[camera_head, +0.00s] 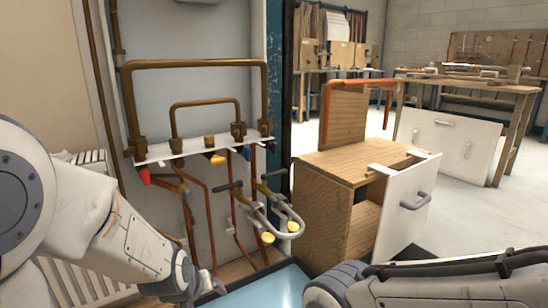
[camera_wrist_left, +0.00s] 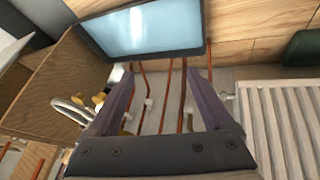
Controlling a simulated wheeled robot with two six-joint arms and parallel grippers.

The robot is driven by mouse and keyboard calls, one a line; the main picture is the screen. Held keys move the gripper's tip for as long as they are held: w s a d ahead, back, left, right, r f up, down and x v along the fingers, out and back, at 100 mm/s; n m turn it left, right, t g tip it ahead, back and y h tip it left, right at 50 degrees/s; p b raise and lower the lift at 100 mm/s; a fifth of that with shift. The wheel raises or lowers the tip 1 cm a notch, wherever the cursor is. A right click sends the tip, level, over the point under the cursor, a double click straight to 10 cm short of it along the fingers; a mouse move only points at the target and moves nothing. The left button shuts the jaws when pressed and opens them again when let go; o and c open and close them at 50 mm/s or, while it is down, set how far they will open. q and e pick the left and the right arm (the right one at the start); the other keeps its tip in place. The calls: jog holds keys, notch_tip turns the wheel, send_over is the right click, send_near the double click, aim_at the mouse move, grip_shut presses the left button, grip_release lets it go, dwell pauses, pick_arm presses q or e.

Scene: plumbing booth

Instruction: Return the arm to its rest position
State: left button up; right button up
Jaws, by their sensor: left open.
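My left arm (camera_head: 130,240) comes in from the left and reaches low in front of the pipe wall. My left gripper (camera_wrist_left: 158,95) shows in the left wrist view with its two dark fingers wide apart and nothing held between them. Copper pipes (camera_wrist_left: 143,95) and a wood floor lie beyond the fingers. In the head view the left gripper is small at the lower middle and partly hidden by its own wrist. My right arm (camera_head: 430,284) lies across the bottom right; its gripper cannot be made out.
A white rail (camera_head: 172,153) carries bent copper pipes (camera_head: 195,63) and valves. A wooden cabinet (camera_head: 335,220) with a white door (camera_head: 402,215) pulled out stands right of the pipes. A white radiator (camera_wrist_left: 290,125) is close to the left gripper. A workbench (camera_head: 480,85) stands behind. Open floor lies at right.

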pick_arm(q)
jog(key=s+a+f+m+g, duration=0.1)
jog(key=s+a+m+g, duration=0.25)
jog(key=s, duration=0.55)
jog(key=s+d+r+m+g+p, duration=0.1)
jog(key=s+d+r+m+p, duration=0.3)
jog(key=r+p, duration=0.5)
jog(key=s+d+r+m+g+p, duration=0.1)
jog(key=s+d+r+p, duration=0.5)
jog(key=r, duration=0.4)
jog(key=s+d+r+m+g+p, duration=0.1)
jog(key=s+d+r+m+p, duration=0.25)
jog(key=r+p, duration=0.55)
notch_tip(320, 180, up, 38)
jog(key=p, duration=3.6)
jog(key=shift+d+f+n, duration=0.2)
jog(key=shift+d+n, duration=0.1)
jog(key=shift+d, duration=0.1)
jog(key=shift+w, duration=0.1)
